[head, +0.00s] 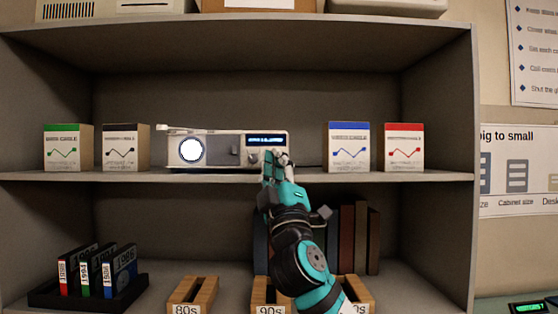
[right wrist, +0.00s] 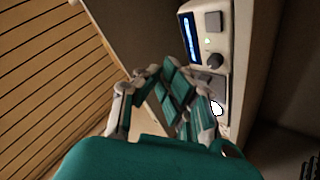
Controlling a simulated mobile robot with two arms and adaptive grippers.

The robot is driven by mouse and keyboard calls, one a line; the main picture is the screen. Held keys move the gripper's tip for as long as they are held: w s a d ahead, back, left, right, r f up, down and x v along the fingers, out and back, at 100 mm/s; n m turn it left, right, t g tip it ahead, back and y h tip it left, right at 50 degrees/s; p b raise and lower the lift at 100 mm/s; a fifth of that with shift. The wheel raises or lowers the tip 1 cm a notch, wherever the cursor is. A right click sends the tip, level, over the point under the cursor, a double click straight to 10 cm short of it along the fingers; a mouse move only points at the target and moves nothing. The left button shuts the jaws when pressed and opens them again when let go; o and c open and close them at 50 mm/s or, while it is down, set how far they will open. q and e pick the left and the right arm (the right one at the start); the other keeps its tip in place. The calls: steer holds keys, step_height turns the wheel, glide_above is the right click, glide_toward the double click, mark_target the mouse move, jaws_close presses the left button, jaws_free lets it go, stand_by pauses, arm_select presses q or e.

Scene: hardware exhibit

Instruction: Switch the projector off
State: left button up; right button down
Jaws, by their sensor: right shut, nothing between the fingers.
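The projector (head: 212,158) is a cream box on the middle shelf. Its round lens (head: 191,150) glows white and its blue display (head: 266,139) is lit. My right gripper (head: 275,162) is in front of the projector's right part, below the display, with its fingers shut and empty. In the right wrist view the fingers (right wrist: 172,92) are beside the projector's front face (right wrist: 222,38), near a dark knob (right wrist: 215,61) and a grey square button (right wrist: 213,21). The fingers cover part of the controls; I cannot tell if they touch. My left gripper is not in view.
Green (head: 66,148) and black (head: 124,148) labelled boxes stand left of the projector; blue (head: 347,147) and red (head: 404,147) ones stand right. Below are a dark tray (head: 60,298) of cases, wooden holders (head: 190,292) and books (head: 361,240).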

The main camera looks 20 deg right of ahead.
steer(key=w+d+b, duration=0.2)
steer(key=w, duration=0.5)
steer(key=shift+w, duration=0.15)
stand_by(1.3)
steer(key=shift+w+d, duration=0.15)
steer(key=shift+w, duration=0.25)
steer(key=shift+w+d+h+b, duration=0.2)
steer(key=shift+w+h+b, duration=0.1)
steer(key=shift+b, duration=0.35)
stand_by(1.0)
